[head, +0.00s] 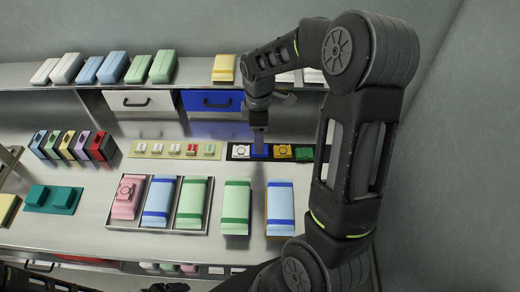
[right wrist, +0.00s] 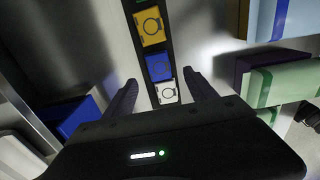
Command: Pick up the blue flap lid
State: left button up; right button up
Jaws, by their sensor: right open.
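The blue flap lid (head: 260,151) lies in a black strip holder (head: 229,156), between a white lid (head: 241,151) and a yellow lid (head: 282,152). My right gripper (head: 260,148) points down at the blue lid and partly covers it in the head view. In the right wrist view the blue lid (right wrist: 160,73) shows between the two fingers of the open, empty right gripper (right wrist: 162,84), with the white lid (right wrist: 168,93) closer to the palm. The remaining height above the lid is unclear. Dark parts at the head view's bottom edge may be my left gripper (head: 165,287); its jaws are unreadable.
A green lid (head: 303,154) shares the strip. A beige card with small labels (head: 150,149) lies to its left. A tray (head: 187,229) with pink, blue and green packs stands in front, with two more packs beside it. A shelf (head: 195,73) runs behind, above drawers.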

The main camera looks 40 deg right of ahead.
jog(key=shift+w+f+p, duration=0.1)
jog(key=shift+f+p, duration=0.7)
jog(key=shift+f, duration=1.85)
jog(key=c, duration=1.4)
